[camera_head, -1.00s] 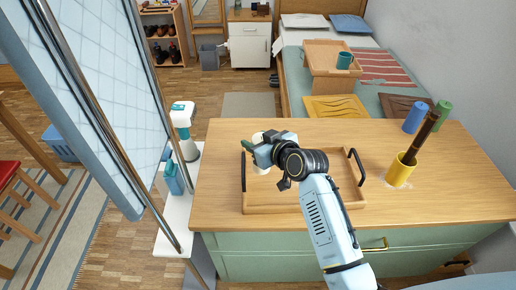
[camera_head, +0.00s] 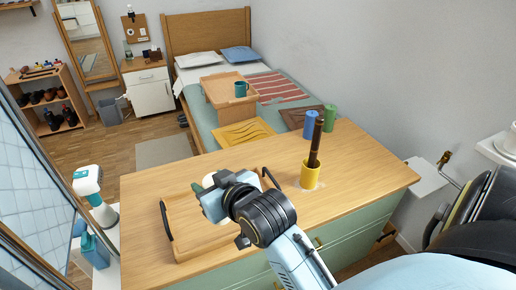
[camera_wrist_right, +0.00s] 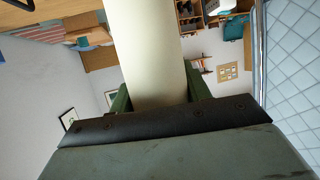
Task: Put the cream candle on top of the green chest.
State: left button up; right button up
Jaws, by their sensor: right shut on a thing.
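The cream candle (camera_wrist_right: 148,50) is a smooth pale cylinder between the green fingers of my right gripper (camera_wrist_right: 158,92) in the right wrist view. In the head view only a small pale part of the candle (camera_head: 208,181) shows beyond the gripper; the rest is hidden. My right gripper is shut on it, over the wooden tray (camera_head: 195,240) as seen from the head. I cannot tell how high it is above the tray. The green chest (camera_head: 345,232) has a wooden top (camera_head: 145,195), on which the tray stands. My left gripper is not in view.
A yellow cup with a dark brown stick (camera_head: 310,174) stands right of the tray on the chest top. A blue cylinder (camera_head: 310,124) and a green cylinder (camera_head: 329,117) stand near the far edge. The tray has black handles (camera_head: 166,221). Bare top lies around the tray.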

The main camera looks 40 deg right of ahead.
aim_at(345, 169)
jog(key=k, duration=0.9)
jog(key=z, duration=2.15)
jog(key=i, duration=1.55)
jog(key=u, duration=2.05)
